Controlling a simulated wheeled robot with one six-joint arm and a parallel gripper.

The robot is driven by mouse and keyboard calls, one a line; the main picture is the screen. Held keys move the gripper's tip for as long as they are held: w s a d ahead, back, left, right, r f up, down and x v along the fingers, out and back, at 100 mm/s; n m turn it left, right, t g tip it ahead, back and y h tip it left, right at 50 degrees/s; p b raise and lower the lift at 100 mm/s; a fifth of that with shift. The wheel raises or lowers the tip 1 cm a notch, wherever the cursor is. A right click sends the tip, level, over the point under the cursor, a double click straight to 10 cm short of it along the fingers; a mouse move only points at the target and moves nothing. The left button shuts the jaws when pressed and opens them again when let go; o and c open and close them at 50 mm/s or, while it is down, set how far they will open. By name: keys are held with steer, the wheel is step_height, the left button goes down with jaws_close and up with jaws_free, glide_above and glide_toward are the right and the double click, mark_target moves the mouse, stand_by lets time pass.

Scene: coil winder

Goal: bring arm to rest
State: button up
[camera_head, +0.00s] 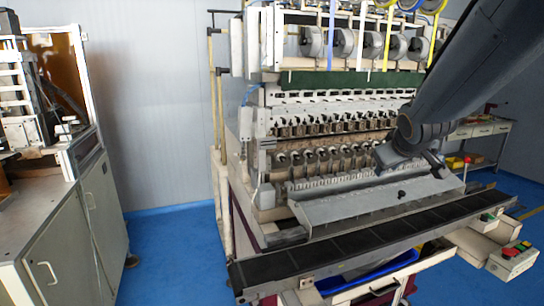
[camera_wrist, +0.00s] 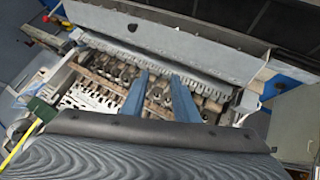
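My gripper (camera_wrist: 160,77) shows in the wrist view as two blue-grey fingers with a clear gap between them. It is open and nothing is held in it. The coil winder (camera_wrist: 105,72) lies beyond the fingers, with its row of spindles behind the gap. In the head view my arm reaches in from the upper right. Its end is in front of the right part of the coil winder (camera_head: 325,80), above the sloped metal tray (camera_head: 340,207). The fingers are too small there to judge their opening.
A dark rail (camera_head: 340,240) runs along the winder's front, with a control box (camera_head: 510,252) at its right end. A blue bin (camera_head: 370,272) sits below. A cabinet (camera_head: 75,225) stands at left. A workbench (camera_head: 480,130) is at the far right. Blue floor (camera_head: 170,245) is free between cabinet and winder.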

steer(key=s+a+f+m+g, duration=0.1)
steer(key=s+a+f+g, duration=0.1)
steer(key=s+f, duration=0.4)
steer(key=s+a+f+m+g+y, duration=0.1)
steer(key=s+a+f+g, duration=0.2)
steer(key=s+a+f, duration=0.2)
steer(key=s+a+f+m+g+y+b, duration=0.1)
steer(key=s+a+f+g, duration=0.2)
steer(key=s+f, duration=0.6)
steer(key=s+a, duration=0.1)
steer(key=s, duration=0.2)
steer(key=shift+a+m, duration=0.15)
steer(key=shift+m, duration=0.15)
steer(key=shift+s, duration=0.15)
